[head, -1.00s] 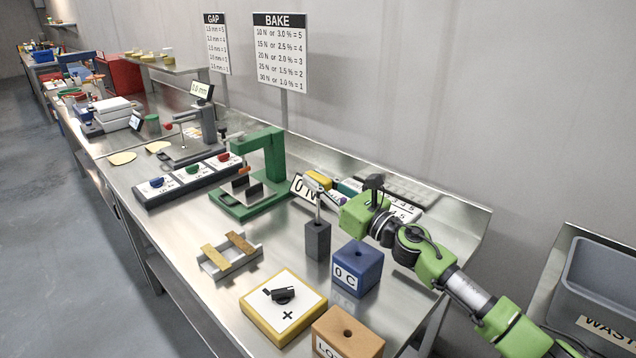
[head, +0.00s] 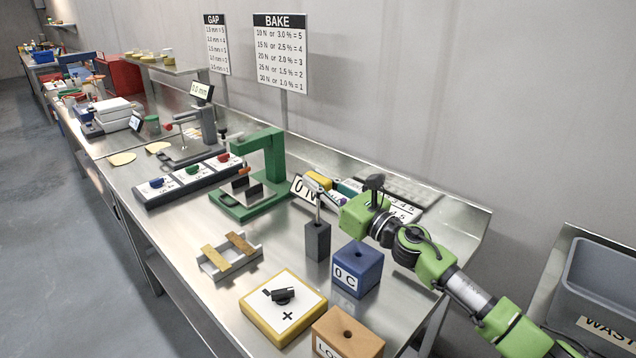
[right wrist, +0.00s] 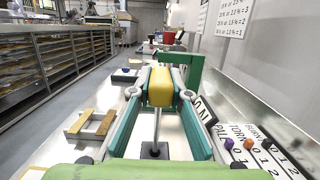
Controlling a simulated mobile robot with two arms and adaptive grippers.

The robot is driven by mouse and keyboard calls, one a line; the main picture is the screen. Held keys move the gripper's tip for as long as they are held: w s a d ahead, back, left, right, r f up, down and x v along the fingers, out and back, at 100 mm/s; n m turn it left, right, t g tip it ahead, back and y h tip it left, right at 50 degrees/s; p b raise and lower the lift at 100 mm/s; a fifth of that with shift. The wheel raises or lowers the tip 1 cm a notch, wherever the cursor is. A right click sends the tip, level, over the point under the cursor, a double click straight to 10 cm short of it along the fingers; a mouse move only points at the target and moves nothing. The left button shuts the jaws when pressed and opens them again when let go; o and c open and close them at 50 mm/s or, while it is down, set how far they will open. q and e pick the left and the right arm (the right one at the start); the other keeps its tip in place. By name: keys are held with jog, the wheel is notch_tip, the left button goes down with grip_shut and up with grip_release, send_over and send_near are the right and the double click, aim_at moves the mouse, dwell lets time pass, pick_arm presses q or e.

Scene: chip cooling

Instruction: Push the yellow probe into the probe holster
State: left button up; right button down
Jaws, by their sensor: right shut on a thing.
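The yellow probe (head: 319,180) is upright over the dark grey holster block (head: 317,241) on the steel bench. Its thin metal shaft runs down to the top of the block, with a length of shaft showing above it. In the right wrist view the probe's yellow handle (right wrist: 160,87) sits between the two teal fingers. The holster (right wrist: 155,151) is below it. How deep the shaft sits in the block is hidden. My right gripper (head: 321,187) is shut on the probe handle. My left gripper is not in view.
A blue "0 C" block (head: 357,269) stands close to the right of the holster. A yellow-edged plate (head: 262,318) and a tan block (head: 365,342) are nearer. A grey tray (head: 228,265) lies left, and a green press (head: 273,160) stands behind. The bench around the holster's left is bare.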

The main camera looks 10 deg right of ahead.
aim_at(318, 224)
jog(key=shift+f+b, duration=3.45)
jog(key=c, duration=1.8)
grip_release()
jog(key=shift+f, duration=0.1)
jog(key=shift+s+d+f, duration=0.2)
jog(key=shift+s+d, duration=0.05)
jog(key=shift+s, duration=0.25)
jog(key=v, duration=0.9)
jog(key=shift+s+d+r, duration=0.1)
jog(key=shift+s+d, duration=0.05)
jog(key=shift+d, duration=0.2)
jog(key=shift+s+d+r, duration=0.15)
jog(key=shift+s+d, duration=0.05)
jog(key=shift+s, duration=0.4)
jog(key=shift+d, duration=0.1)
jog(key=shift+r, duration=0.1)
